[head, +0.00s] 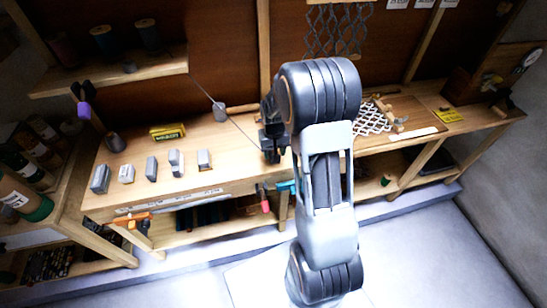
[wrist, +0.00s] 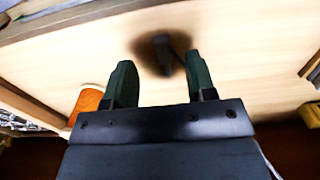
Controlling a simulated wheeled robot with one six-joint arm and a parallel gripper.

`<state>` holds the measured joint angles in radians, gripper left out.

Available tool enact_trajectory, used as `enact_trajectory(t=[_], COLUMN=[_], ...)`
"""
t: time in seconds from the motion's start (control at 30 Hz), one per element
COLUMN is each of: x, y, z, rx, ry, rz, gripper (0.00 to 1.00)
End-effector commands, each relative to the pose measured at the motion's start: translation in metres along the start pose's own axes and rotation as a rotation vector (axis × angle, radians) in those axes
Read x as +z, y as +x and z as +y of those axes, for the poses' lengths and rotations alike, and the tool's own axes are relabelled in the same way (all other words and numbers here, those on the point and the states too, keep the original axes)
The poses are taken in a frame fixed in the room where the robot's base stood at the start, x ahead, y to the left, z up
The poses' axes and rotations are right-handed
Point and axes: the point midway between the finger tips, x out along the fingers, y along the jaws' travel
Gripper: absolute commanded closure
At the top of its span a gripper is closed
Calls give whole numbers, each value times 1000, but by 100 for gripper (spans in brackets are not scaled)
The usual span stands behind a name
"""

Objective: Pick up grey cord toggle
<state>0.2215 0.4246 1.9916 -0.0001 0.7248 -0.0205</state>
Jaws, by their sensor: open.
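My gripper (head: 272,150) is over the workbench in the head view, near its front edge. In the wrist view its two dark green fingers (wrist: 160,62) are apart with nothing held between them. A small dark grey thing (wrist: 162,48), which looks like the grey cord toggle, lies on the pale wood between and just beyond the fingertips, with a dark shadow around it. Its exact shape and the gap to the fingers are hard to tell. In the head view I cannot make it out; the gripper and arm cover that area.
Several grey blocks (head: 151,168) stand on the workbench (head: 215,145) at left, with a yellow-black box (head: 168,131) behind. A grey weight with a thin rod (head: 219,112) stands left of the gripper. An orange thing (wrist: 87,102) is close to the left finger in the wrist view.

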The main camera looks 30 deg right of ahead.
Motion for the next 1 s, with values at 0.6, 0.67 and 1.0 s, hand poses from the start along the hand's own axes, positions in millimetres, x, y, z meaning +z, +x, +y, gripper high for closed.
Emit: enact_trajectory(t=[0.6, 0.67, 1.0], x=[2, 2, 2], y=[43, 43, 42], z=[-2, -2, -2], rx=[0, 0, 0], ry=[-1, -1, -1], rz=[0, 0, -1], gripper=[49, 52, 84])
